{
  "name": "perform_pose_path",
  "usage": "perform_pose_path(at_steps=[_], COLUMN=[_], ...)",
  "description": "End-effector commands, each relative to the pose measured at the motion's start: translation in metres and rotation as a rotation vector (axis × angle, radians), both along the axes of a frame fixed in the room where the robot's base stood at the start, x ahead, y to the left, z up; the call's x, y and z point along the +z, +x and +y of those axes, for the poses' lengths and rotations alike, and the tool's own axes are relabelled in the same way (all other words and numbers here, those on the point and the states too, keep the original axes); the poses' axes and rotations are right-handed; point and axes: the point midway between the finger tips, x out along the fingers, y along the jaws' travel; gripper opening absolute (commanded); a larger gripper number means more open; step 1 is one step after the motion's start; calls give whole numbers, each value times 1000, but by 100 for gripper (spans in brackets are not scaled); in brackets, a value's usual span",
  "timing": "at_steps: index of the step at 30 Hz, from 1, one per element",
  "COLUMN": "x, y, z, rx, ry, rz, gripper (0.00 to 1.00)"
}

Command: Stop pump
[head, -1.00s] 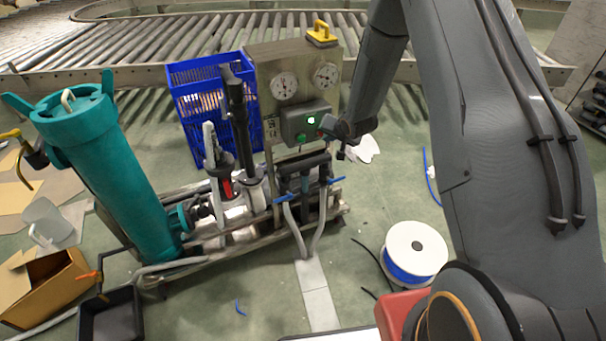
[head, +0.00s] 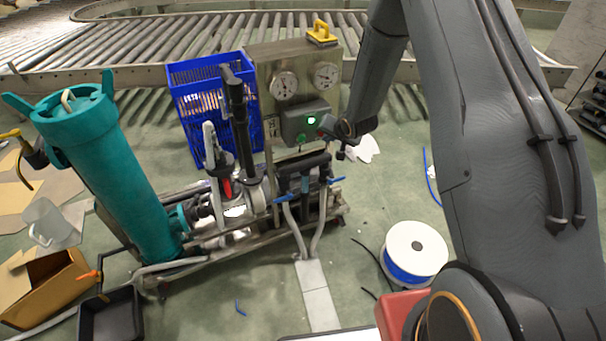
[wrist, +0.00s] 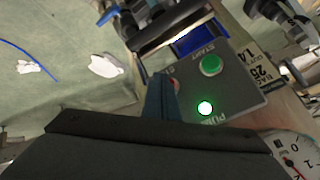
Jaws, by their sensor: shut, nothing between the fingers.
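The pump's grey control box (head: 298,125) is mounted on the gauge panel. Its round lamp (head: 311,120) glows green, and it also shows lit in the wrist view (wrist: 205,108). The green START button (wrist: 210,65) is in clear view there. A red button (wrist: 174,83) beside it is partly hidden behind my finger. My gripper (wrist: 160,97) is shut and empty, with its tip at the box face close by the red button. I cannot tell whether it touches the button. In the head view my gripper (head: 329,126) is at the right side of the box.
Two gauges (head: 284,86) sit above the box, and a yellow-handled tool (head: 321,34) tops the panel. Pipes with blue valve handles (head: 336,180) stand below. A blue crate (head: 186,107) is behind. A teal filter vessel (head: 115,165) stands at left. A cable spool (head: 415,245) lies on the floor.

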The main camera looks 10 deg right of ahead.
Motion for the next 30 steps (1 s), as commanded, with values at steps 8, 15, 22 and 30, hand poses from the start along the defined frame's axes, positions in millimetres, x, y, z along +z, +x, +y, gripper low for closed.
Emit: perform_pose_path(at_steps=[8, 15, 22, 30], x=[0, 0, 0, 1], y=[0, 7, 9, 6], z=[0, 2, 3, 2], rx=[0, 0, 0, 0], ry=[0, -1, 0, 0], rz=[0, -1, -1, 0], gripper=[0, 0, 0, 0])
